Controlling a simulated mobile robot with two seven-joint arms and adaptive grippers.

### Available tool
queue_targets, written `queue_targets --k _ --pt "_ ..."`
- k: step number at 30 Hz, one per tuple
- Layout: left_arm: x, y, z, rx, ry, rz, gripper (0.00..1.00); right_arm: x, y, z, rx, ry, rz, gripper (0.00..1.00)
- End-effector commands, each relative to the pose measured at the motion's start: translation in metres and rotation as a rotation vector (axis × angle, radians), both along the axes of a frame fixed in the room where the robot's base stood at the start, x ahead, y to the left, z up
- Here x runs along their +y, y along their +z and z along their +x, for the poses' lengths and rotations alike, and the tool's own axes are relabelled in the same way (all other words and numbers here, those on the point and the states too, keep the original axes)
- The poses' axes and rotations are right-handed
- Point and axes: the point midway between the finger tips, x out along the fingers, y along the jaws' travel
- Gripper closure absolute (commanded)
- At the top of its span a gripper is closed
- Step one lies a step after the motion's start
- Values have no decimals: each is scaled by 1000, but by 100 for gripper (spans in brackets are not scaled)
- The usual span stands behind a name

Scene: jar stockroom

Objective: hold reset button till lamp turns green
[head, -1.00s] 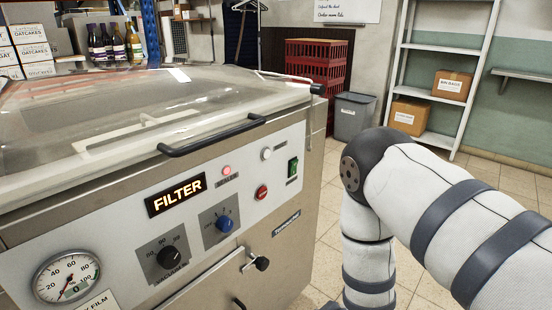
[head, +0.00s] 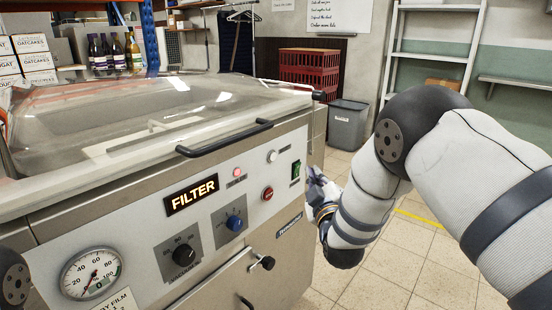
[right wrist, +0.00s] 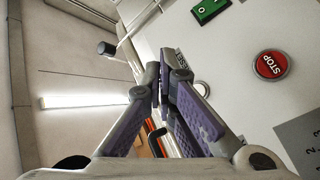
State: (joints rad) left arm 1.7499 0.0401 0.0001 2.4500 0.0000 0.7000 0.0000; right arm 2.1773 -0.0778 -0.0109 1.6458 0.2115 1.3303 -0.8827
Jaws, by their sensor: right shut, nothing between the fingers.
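The vacuum packing machine's front panel (head: 150,225) carries a white round button (head: 272,156), which I take for the reset button; its label is too small to read here. The lamp (head: 237,172) to its left glows pinkish red. The display (head: 191,194) reads FILTER. My right gripper (head: 311,173) is just right of the panel's green switch, apart from the white button. In the right wrist view its fingers (right wrist: 164,78) are shut and empty, over a partly covered label ending in "SET". My left gripper is out of view.
The red STOP button (head: 267,193) and the green rocker switch (head: 296,171) sit near the white button. The lid handle (head: 225,138) juts out above the panel. A grey bin (head: 347,124) stands behind on open tiled floor.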

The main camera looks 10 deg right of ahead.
Motion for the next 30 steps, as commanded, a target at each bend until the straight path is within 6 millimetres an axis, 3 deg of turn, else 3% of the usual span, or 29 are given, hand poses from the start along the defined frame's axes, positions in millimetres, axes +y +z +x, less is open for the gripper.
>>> queue_targets --k 8,21,30 --pt "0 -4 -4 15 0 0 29 4 -5 5 7 1 2 100" --pt "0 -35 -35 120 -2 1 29 42 -10 54 10 0 2 100" --pt "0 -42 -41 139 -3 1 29 54 -3 69 5 1 3 100"
